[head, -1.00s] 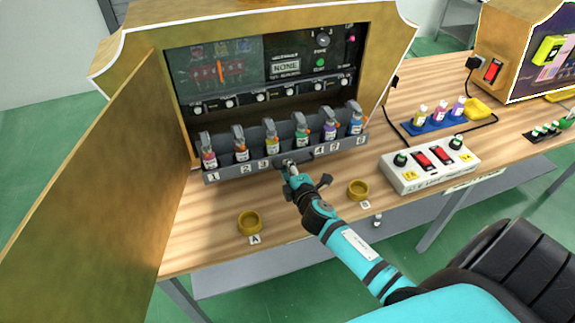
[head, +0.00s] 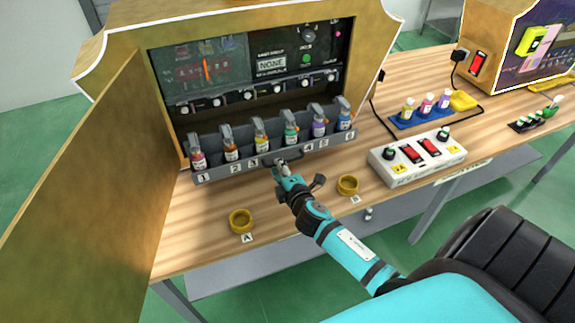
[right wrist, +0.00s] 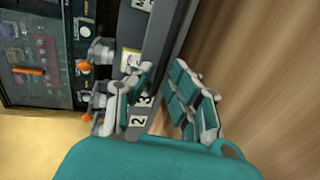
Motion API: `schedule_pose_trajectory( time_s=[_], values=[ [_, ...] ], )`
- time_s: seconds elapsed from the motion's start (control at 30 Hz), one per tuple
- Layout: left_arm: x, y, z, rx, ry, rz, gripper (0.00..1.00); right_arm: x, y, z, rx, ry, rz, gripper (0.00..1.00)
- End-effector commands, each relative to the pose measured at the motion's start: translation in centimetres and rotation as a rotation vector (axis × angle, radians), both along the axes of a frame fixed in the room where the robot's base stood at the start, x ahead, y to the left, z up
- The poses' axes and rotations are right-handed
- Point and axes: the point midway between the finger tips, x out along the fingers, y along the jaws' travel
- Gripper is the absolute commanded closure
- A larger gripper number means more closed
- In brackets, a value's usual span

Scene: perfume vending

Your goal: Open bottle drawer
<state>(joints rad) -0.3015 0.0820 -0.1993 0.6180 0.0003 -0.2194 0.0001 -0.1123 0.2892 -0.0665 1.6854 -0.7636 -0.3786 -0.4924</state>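The bottle drawer (head: 230,170) is a grey tray low in the cabinet, its front numbered 1 to 6, holding a row of small coloured bottles (head: 261,137). It sticks out a little at the cabinet's front. A dark bar handle (head: 294,158) is at the middle of its front. My right gripper (head: 281,163) is at the handle, and in the right wrist view (right wrist: 168,92) its two fingers stand apart with part of the drawer front (right wrist: 165,45) between them. The handle is not clearly visible there, so contact is uncertain. My left gripper is not in view.
An open brown door (head: 90,185) stands left of the cabinet (head: 270,12). A white switch box (head: 418,158) is to the right.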

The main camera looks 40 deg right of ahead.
Motion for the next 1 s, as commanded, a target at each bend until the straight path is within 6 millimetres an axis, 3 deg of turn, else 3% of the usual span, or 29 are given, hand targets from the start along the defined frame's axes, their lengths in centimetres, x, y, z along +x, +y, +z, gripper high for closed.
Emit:
schedule_pose_trajectory(
  time_s=[0.3, 0.5, 1.0],
  values=[
    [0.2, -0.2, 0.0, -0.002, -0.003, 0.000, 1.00, -6.6, 1.6, 1.2, 0.002, 0.004, 0.000, 0.82],
    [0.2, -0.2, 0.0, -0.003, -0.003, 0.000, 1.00, -9.2, 2.2, 1.9, 0.000, 0.002, 0.000, 0.82],
    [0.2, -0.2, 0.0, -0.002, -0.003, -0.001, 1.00, -10.0, 2.4, 2.2, 0.000, 0.001, 0.000, 0.82]
  ],
)
